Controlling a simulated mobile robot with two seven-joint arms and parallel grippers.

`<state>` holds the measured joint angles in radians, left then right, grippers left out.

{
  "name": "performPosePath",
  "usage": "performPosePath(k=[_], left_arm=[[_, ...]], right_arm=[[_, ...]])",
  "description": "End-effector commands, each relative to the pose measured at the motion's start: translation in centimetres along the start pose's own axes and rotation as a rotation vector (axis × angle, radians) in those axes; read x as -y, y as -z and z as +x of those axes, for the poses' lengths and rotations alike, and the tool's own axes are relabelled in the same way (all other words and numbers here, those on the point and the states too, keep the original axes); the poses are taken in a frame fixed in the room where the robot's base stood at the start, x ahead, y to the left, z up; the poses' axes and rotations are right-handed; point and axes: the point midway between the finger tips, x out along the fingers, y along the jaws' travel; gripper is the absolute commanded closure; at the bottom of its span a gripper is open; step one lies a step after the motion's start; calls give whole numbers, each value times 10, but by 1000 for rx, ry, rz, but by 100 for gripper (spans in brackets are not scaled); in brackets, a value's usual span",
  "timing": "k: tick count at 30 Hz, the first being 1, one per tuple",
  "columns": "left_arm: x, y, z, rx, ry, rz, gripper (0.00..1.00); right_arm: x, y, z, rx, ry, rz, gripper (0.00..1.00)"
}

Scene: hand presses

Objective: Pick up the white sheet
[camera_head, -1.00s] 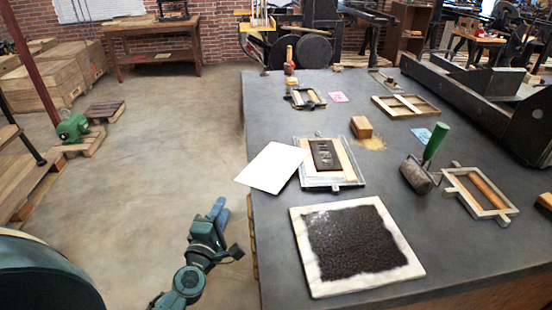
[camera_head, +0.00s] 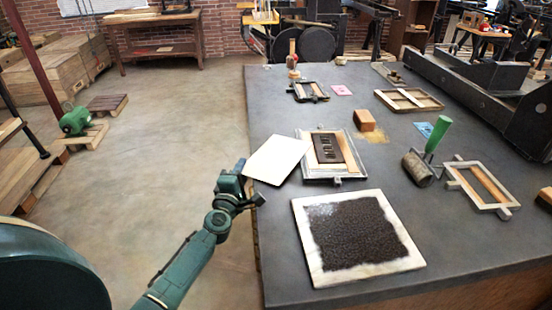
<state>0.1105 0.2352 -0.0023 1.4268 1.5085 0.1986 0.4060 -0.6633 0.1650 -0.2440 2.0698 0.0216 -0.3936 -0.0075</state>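The white sheet (camera_head: 278,159) lies at the left edge of the grey table, its left corner jutting past the edge. Its right side meets the small printing frame (camera_head: 348,177) that holds a dark type block (camera_head: 328,149). My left gripper (camera_head: 241,168) is at the sheet's left corner, just off the table edge. Its fingertips are small and partly hidden near the sheet, so I cannot tell whether they are open or closed on it. My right gripper is not in view.
A white board with a dark inked patch (camera_head: 358,238) lies on the near table (camera_head: 455,241). A green-handled roller (camera_head: 437,135), a wooden block (camera_head: 364,120) and several frames stand to the right. Open floor (camera_head: 185,160) lies left of the table.

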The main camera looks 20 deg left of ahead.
Motion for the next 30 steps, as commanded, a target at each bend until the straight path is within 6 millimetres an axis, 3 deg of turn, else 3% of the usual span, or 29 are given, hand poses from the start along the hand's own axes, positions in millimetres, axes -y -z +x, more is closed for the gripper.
performPosePath(k=[5, 15, 30], left_arm=[[0, 0, 0, 1, 1, 0, 72], [0, 0, 0, 1, 1, 0, 100], [-1, 0, 0, 1, 0, -1, 100]], right_arm=[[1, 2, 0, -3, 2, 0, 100], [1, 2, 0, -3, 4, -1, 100], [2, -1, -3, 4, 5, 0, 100]])
